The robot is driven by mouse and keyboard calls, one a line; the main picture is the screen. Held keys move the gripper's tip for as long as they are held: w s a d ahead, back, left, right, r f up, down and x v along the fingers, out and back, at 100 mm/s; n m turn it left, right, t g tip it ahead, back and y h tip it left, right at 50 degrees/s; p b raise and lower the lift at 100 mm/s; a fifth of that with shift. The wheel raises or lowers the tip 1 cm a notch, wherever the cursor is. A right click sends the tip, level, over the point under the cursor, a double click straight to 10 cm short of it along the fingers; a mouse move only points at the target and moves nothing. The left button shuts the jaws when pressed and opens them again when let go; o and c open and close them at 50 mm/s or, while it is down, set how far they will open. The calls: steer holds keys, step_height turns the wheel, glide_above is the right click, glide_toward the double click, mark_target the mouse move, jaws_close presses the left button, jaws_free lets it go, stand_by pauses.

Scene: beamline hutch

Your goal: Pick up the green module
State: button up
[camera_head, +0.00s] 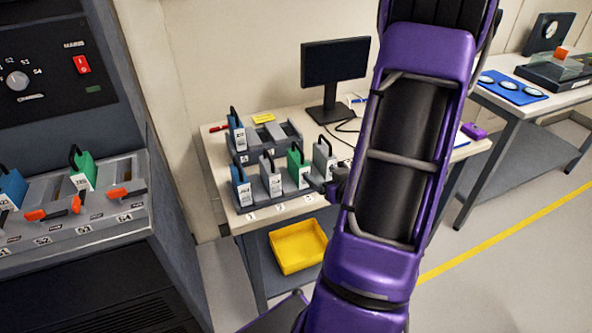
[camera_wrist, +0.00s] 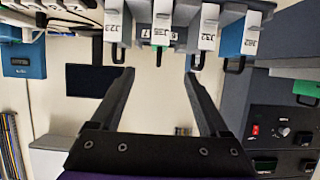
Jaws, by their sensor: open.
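A green module (camera_head: 299,167) with a dark loop handle and a white label stands upright in the front row of a rack on the table, at position 3. In the wrist view, which is upside down, the green module (camera_wrist: 161,41) is at the top middle, its handle hanging below it. My gripper (camera_wrist: 159,74) is open and empty, with the handle in line with the gap between its fingertips. In the head view my gripper (camera_head: 337,186) is just right of the row, partly hidden by my arm. A second green module (camera_head: 84,172) sits in the console at left.
Grey modules (camera_head: 271,178) (camera_head: 324,158) flank the green one closely, and a blue module (camera_head: 240,187) stands at the row's left end. A rear rack (camera_head: 265,135), a monitor (camera_head: 335,63) and a yellow bin (camera_head: 298,246) below are nearby.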

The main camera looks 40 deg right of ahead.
mark_target(298, 157)
steer(key=b+x, duration=0.4)
steer(key=x, duration=1.3)
steer(key=shift+d+r, duration=0.15)
jaws_close()
